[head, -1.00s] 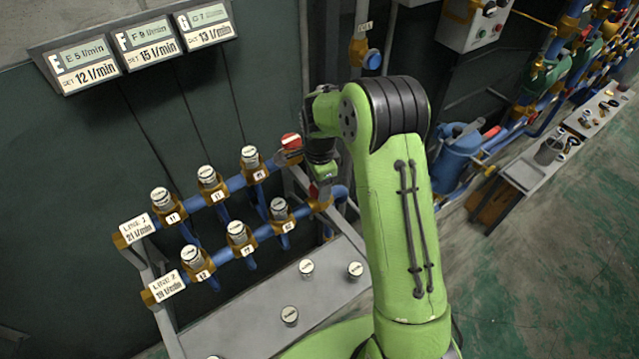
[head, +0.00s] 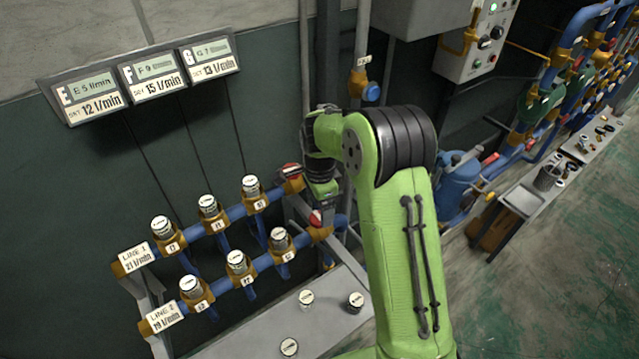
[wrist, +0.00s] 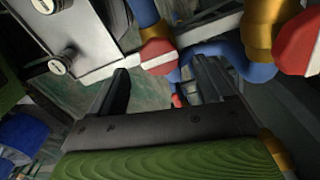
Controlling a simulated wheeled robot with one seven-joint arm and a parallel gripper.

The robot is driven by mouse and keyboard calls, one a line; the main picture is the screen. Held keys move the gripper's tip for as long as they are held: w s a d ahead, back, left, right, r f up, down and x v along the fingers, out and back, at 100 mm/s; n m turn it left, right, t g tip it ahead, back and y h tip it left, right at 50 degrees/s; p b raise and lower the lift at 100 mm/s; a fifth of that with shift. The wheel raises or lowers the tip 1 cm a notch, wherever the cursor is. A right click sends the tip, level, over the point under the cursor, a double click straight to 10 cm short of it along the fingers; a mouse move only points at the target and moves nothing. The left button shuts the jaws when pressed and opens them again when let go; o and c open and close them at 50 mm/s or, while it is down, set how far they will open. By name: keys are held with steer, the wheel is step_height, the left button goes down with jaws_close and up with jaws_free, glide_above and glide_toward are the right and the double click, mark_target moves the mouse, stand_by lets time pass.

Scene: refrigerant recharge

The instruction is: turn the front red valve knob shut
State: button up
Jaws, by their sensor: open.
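The front red valve knob (head: 315,219) sits at the right end of the lower pipe, line 2, with a pale stripe across it. In the wrist view the front knob (wrist: 158,56) lies just beyond the gap between the fingers. My gripper (wrist: 165,82) is open and empty, its two dark fingers apart and not visibly touching the knob. In the head view my gripper (head: 327,200) hangs just above and right of the front knob; its fingertips are hard to make out. The rear red knob (head: 292,170) ends line 1; it also shows at right in the wrist view (wrist: 298,45).
Several round-capped valves stand along line 1 (head: 230,213) and line 2 (head: 215,272). A grey shelf (head: 325,325) with loose round caps lies in front of the pipes. Flow displays (head: 152,82) hang on the wall. A vertical pipe with a blue knob (head: 371,92) stands behind my arm.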

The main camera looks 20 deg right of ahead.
mark_target(319, 217)
step_height(319, 217, up, 12)
steer(key=p, duration=0.1)
steer(key=shift+r+p, duration=0.15)
steer(key=shift+p, duration=0.25)
steer(key=s+r+n+t, duration=0.2)
steer(key=s+r+n, duration=0.35)
steer(key=s, duration=0.45)
steer(key=s+r+n+t, duration=0.2)
steer(key=s+r+n, duration=0.35)
steer(key=s, duration=0.35)
steer(key=s+f+n+t, duration=0.1)
steer(key=s+f+n, duration=0.2)
steer(key=s+n, duration=0.2)
steer(key=s, duration=0.3)
steer(key=shift+s+a+n+t, duration=0.25)
steer(key=shift+s+n+t, duration=0.05)
steer(key=shift+n, duration=0.1)
